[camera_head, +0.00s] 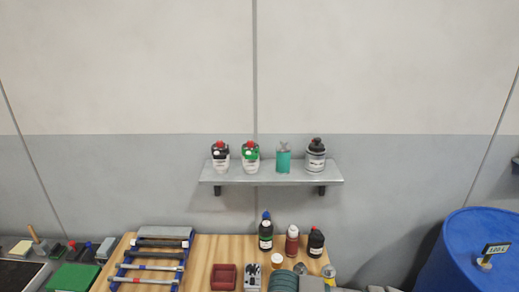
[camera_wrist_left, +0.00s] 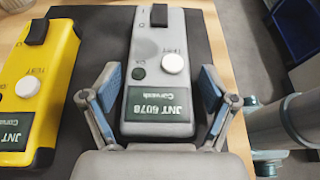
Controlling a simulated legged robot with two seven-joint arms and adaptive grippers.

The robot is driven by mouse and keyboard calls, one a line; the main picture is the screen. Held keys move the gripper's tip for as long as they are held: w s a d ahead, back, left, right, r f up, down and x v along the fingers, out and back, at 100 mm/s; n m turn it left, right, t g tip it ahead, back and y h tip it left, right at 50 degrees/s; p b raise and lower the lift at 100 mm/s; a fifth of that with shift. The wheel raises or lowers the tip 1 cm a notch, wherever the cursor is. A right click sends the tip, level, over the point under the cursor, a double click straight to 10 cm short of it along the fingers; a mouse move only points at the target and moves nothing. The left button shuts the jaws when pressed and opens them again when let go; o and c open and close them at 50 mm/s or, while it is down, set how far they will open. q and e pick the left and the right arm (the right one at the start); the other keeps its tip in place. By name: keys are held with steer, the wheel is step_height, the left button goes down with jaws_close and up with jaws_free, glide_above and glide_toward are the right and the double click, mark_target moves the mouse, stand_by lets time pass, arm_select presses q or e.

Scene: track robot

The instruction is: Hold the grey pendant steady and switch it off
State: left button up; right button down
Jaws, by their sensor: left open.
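The grey pendant (camera_wrist_left: 160,55) lies on a dark mat (camera_wrist_left: 208,40) in the left wrist view. It has a black switch (camera_wrist_left: 159,15) at its far end, a white round knob (camera_wrist_left: 172,63), a small dark green button (camera_wrist_left: 138,73) and a dark label (camera_wrist_left: 158,105) at its near end. My left gripper (camera_wrist_left: 152,85) is open, with one finger on each side of the pendant's near end. I cannot tell whether the fingers touch it. The head view shows neither the pendant nor my grippers.
A yellow pendant (camera_wrist_left: 38,75) lies left of the grey one, close to the left finger. In the head view, a wall shelf (camera_head: 270,174) holds several bottles above a wooden bench (camera_head: 203,255) with tools and bottles. A blue drum (camera_head: 455,250) stands at the right.

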arm_select(q)
steer(key=shift+w+a+r, duration=0.1)
steer(key=shift+a+r, duration=0.05)
steer(key=shift+a, duration=0.1)
arm_select(e)
steer(key=shift+a, duration=0.2)
